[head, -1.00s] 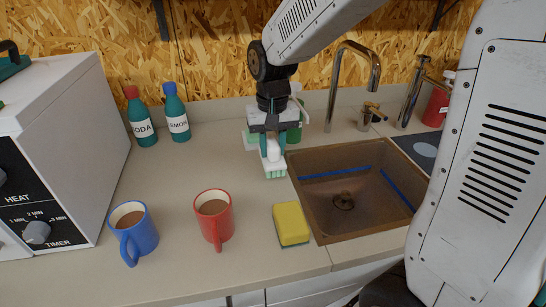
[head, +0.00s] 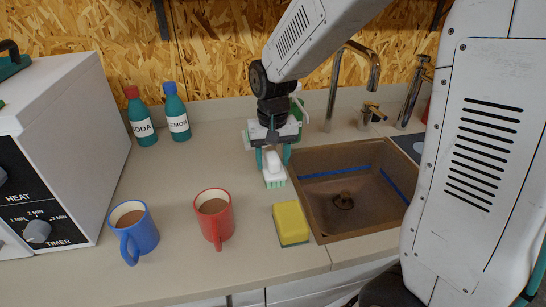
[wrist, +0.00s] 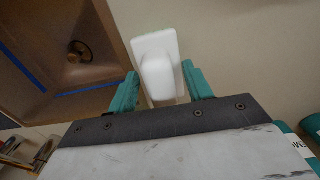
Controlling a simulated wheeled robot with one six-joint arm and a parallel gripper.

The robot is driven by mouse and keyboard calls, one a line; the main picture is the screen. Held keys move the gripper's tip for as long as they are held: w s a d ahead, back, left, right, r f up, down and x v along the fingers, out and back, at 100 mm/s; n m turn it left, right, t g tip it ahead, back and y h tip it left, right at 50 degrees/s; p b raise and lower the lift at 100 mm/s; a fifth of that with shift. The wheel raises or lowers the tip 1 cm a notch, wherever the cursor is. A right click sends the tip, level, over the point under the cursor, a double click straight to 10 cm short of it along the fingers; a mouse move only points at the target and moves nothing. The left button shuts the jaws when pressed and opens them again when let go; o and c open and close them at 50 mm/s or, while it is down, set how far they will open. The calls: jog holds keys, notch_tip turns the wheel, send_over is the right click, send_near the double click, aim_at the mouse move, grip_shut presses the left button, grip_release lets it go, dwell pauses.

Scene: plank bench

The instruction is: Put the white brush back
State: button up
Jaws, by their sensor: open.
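The white brush (head: 272,166) has a white body and pale green bristles. It appears to rest bristles down on the counter, just left of the sink. My gripper (head: 273,163) is directly over it, with its teal fingers open on either side of the brush's handle. In the wrist view the brush (wrist: 158,66) lies between the open fingertips (wrist: 161,82), with a gap visible beside the right finger. The rear of the brush is hidden by my gripper in the wrist view.
The brown sink (head: 316,213) is right of the brush, with a faucet (head: 373,65) behind. A yellow sponge (head: 290,222), red mug (head: 213,218) and blue mug (head: 133,232) stand in front. SODA (head: 142,120) and LEMON (head: 176,113) bottles stand behind left. A green bottle is partly hidden behind my gripper.

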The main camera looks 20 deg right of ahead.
notch_tip(320, 180, up, 12)
jog(key=s+d+n+t, duration=0.1)
jog(key=s+d+n, duration=0.1)
jog(key=s, duration=2.1)
jog(key=shift+s+d, duration=0.35)
jog(key=shift+d, duration=0.3)
